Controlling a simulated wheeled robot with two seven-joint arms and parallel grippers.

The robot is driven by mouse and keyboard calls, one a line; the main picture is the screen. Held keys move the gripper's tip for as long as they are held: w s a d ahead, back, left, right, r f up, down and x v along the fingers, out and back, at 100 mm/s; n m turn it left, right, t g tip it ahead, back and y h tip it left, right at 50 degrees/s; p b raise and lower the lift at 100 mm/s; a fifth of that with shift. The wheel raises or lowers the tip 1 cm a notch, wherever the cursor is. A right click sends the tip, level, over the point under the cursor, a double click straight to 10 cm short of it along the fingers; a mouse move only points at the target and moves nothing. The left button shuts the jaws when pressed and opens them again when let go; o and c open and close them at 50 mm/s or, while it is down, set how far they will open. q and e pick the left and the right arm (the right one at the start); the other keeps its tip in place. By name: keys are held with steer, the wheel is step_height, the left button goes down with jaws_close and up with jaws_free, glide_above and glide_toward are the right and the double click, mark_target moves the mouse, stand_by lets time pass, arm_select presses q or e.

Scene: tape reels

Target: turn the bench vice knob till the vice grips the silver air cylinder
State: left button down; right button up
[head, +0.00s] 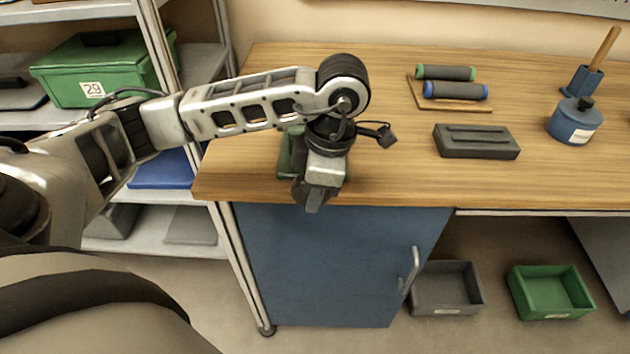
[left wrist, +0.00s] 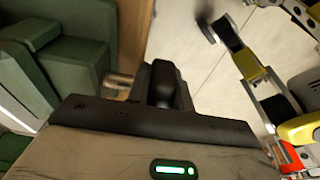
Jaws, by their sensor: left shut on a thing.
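The green bench vice (head: 289,152) is at the left front corner of the bench, mostly hidden behind my left wrist in the head view. Its green body (left wrist: 62,65) fills the left of the left wrist view. A short silvery rod (left wrist: 118,84) runs from the vice toward my left gripper; it looks like the vice's screw. My left gripper (head: 313,193) is at the front of the vice, over the bench edge, with its dark fingers (left wrist: 163,88) shut. The knob is hidden at the fingers. I cannot make out the silver air cylinder or the jaw gap.
A shelf with a green case (head: 98,70) stands at left. The blue cabinet (head: 325,265) is below the vice. The bench middle is clear.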

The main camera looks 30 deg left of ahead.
arm_select(q)
steer(key=shift+g+y+p, duration=0.3)
steer(key=shift+y+p, duration=0.1)
steer(key=shift+y, duration=0.1)
steer(key=shift+f, duration=0.1)
steer(key=c, duration=1.2)
jaws_free()
steer(key=shift+c, duration=0.2)
steer(key=p+v, duration=0.2)
steer(key=v, duration=1.4)
steer(key=shift+w+d+f, duration=0.1)
